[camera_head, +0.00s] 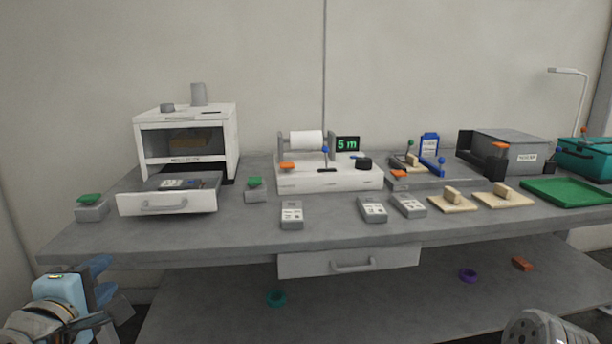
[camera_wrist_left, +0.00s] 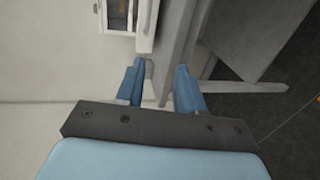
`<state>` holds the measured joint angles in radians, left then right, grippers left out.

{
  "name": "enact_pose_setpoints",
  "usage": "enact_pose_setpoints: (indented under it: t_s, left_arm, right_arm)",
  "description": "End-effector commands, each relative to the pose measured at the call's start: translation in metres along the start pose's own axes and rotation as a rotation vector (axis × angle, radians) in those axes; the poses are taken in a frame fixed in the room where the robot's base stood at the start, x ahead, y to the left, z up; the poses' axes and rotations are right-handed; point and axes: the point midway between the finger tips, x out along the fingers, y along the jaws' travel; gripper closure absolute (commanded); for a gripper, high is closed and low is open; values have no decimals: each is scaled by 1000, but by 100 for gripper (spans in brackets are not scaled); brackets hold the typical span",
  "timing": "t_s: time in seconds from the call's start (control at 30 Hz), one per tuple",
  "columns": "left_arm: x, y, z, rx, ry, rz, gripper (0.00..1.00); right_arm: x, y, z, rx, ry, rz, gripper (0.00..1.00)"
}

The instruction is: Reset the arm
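My left gripper (camera_head: 108,285) is at the lower left in the head view, below and in front of the left end of the grey table (camera_head: 240,232). In the left wrist view its two blue fingers (camera_wrist_left: 162,88) stand apart with nothing between them. It is clear of the table and touches nothing that I can see. A rounded grey part of my right arm (camera_head: 540,328) shows at the bottom right of the head view. My right gripper itself is out of the frame.
On the table are a white cabinet (camera_head: 187,112) with its drawer (camera_head: 168,201) pulled out, a white roll machine (camera_head: 330,180), several grey boxes, a grey case (camera_head: 512,152) and a green tray (camera_head: 566,192). A lower shelf (camera_head: 380,305) holds rings. Bare floor shows near the left gripper.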

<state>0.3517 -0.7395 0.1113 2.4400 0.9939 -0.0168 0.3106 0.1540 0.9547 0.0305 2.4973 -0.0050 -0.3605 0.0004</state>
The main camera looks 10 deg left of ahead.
Motion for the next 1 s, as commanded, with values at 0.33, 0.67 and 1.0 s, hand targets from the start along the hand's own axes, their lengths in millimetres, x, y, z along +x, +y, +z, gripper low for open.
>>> enact_pose_setpoints:
  t_s: [0.33,0.67,1.0]
  left_arm:
    - [41,-45,13,107,-48,-133,63]
    - [98,-139,46,326,-181,-353,63]
    - [118,-365,143,797,-654,-672,63]
  right_arm:
    - [0,0,0,0,1,0,100]
    - [0,0,0,0,1,0,100]
    - [0,0,0,0,1,0,100]
